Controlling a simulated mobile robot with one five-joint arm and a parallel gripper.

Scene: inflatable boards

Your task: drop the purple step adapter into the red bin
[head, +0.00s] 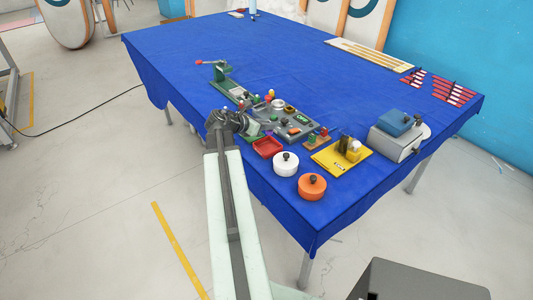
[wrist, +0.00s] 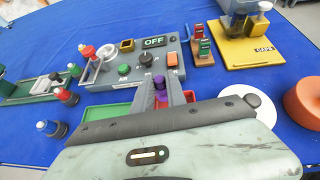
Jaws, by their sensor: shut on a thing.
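The purple step adapter (wrist: 161,90) is held between the two grey fingers of my gripper (wrist: 160,84) in the wrist view. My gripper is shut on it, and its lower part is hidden. The red bin (head: 267,147) is a shallow tray just right of my gripper and nearer the camera.
A green tray (wrist: 105,112) lies left of the fingers. The grey control panel (wrist: 130,65) with knobs stands just beyond. White (head: 286,163) and orange (head: 312,187) round pots sit right of the red bin. The blue table's middle (head: 300,70) is clear.

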